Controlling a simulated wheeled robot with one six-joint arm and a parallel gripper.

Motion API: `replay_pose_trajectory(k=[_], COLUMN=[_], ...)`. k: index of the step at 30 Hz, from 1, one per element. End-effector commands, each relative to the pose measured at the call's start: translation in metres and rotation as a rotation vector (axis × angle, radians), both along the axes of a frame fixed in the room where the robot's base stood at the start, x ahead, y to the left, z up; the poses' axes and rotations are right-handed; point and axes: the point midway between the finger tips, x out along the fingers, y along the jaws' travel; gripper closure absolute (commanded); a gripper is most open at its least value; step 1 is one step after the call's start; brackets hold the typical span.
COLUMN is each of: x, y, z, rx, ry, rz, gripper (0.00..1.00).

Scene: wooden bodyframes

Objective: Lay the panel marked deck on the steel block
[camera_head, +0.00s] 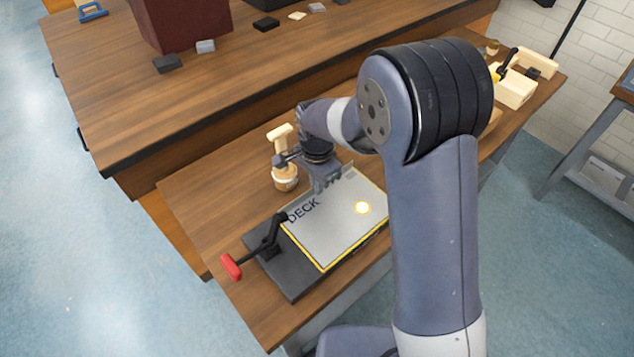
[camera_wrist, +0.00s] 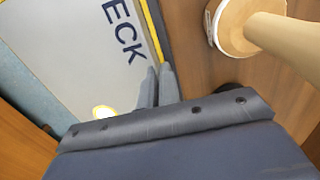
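The deck panel (camera_head: 330,232) is a light grey sheet with yellow edges, the word DECK and a bright round spot. It lies flat over the dark steel block (camera_head: 292,284), whose left and front parts show. I cannot tell whether the panel touches the block. My gripper (camera_head: 326,186) is at the panel's far edge, pointing down. In the wrist view the fingers (camera_wrist: 160,88) are close together on the panel's edge strip, with the panel (camera_wrist: 95,60) at left. My arm hides the panel's right end.
A clamp with a red handle (camera_head: 231,266) stands at the block's left side. Cream blocks (camera_head: 515,90) lie at the bench's far right.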

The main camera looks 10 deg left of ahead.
Motion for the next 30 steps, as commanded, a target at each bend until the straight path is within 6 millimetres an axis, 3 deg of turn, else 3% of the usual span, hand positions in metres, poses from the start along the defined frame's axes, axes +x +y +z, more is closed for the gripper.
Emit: replay_pose_trajectory(k=[9, 18, 23, 30], x=[0.0001, 0.0001, 0.0000, -0.0001], y=[0.0001, 0.0001, 0.0000, 0.0000], z=[0.0001, -0.0001, -0.0002, -0.0006], rx=[0.000, 0.000, 0.000, 0.000], ry=[0.000, 0.000, 0.000, 0.000], rz=[0.000, 0.000, 0.000, 0.000], gripper=[1.00, 0.73, 0.72, 0.53])
